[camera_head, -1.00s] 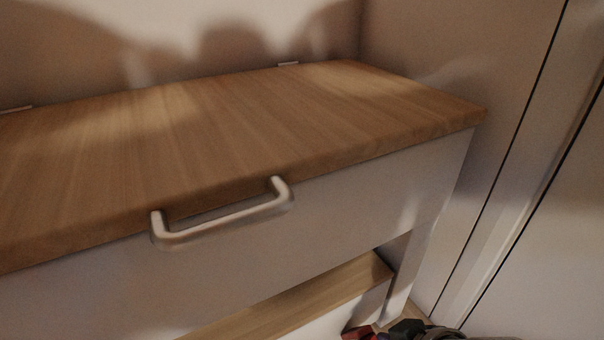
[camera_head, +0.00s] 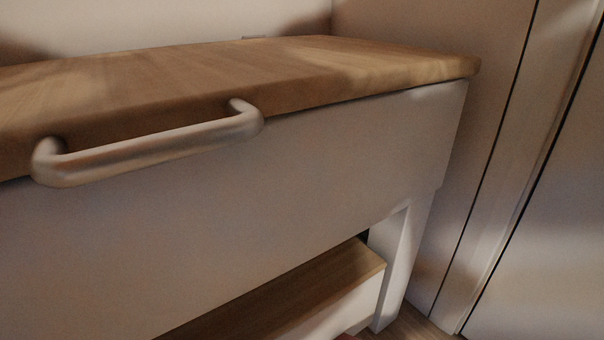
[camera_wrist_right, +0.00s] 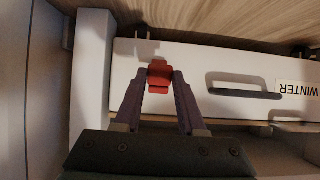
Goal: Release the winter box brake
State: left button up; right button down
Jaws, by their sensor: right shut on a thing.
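In the right wrist view my right gripper (camera_wrist_right: 160,78) is shut on a small red brake tab (camera_wrist_right: 158,76), with one dark finger on each side of it. The tab sits at the edge of the white winter box (camera_wrist_right: 225,62), near a small caster. The box front has a dark handle (camera_wrist_right: 243,90) and a label reading WINTER (camera_wrist_right: 298,89), shown upside down. In the head view the wood-topped lower box (camera_head: 300,292) shows partly under the bench. My left gripper is in neither view.
The head view is filled by a white bench (camera_head: 250,190) with a wooden lid (camera_head: 250,75) and a pale bar handle (camera_head: 150,150). A bench leg (camera_head: 400,265) and panelled wall (camera_head: 480,130) stand to the right. Wooden floor (camera_wrist_right: 220,18) shows in the wrist view.

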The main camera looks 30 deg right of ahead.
jog(key=shift+c, duration=2.4)
grip_release()
jog(key=p+v, duration=0.6)
jog(key=v, duration=0.4)
